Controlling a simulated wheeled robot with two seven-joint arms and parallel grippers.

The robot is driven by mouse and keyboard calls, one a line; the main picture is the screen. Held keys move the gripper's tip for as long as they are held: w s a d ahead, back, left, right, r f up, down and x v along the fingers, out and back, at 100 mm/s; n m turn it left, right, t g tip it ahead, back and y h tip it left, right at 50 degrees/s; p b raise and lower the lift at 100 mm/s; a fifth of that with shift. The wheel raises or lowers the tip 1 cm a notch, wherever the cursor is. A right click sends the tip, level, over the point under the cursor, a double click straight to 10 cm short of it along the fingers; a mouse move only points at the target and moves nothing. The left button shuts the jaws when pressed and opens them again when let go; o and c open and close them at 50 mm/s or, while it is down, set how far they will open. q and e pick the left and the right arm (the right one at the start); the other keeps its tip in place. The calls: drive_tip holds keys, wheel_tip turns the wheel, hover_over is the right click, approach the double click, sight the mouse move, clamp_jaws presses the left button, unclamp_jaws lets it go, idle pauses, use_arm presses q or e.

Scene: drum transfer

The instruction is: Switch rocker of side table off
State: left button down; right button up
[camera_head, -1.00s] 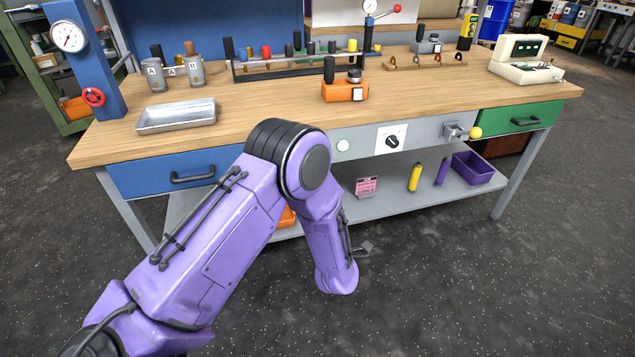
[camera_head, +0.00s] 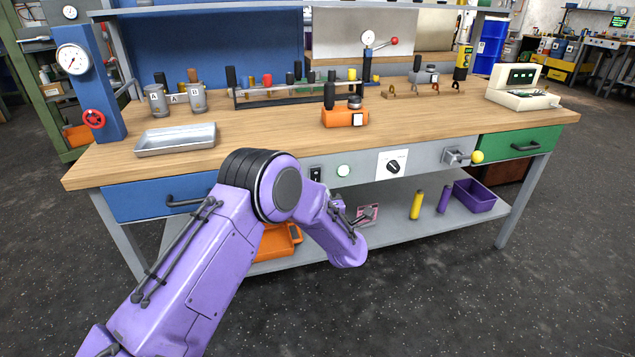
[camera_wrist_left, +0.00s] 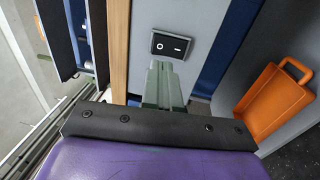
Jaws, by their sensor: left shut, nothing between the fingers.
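The side table (camera_head: 255,112) has a wooden top and a grey front panel. Its black rocker (camera_head: 315,174) sits on that panel, just right of my purple left arm in the head view. In the left wrist view the rocker (camera_wrist_left: 171,44) shows close up, with a circle mark on its left half and a line mark on its right half. My left gripper (camera_wrist_left: 160,66) has its grey-green fingers together and empty. The fingertips lie just below the rocker in that picture; I cannot tell whether they touch the panel. My right gripper is in neither view.
Right of the rocker are a white round button (camera_head: 343,170), a dial (camera_head: 393,168) and a lever with a yellow knob (camera_head: 477,156). A blue drawer (camera_head: 150,200) is on the left. An orange bin (camera_head: 275,243) is on the lower shelf; the wrist view also shows it (camera_wrist_left: 275,100).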

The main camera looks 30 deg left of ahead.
sight(315, 174)
use_arm(q)
drive_tip(key=x, duration=0.5)
drive_tip(key=shift+w+a, duration=0.15)
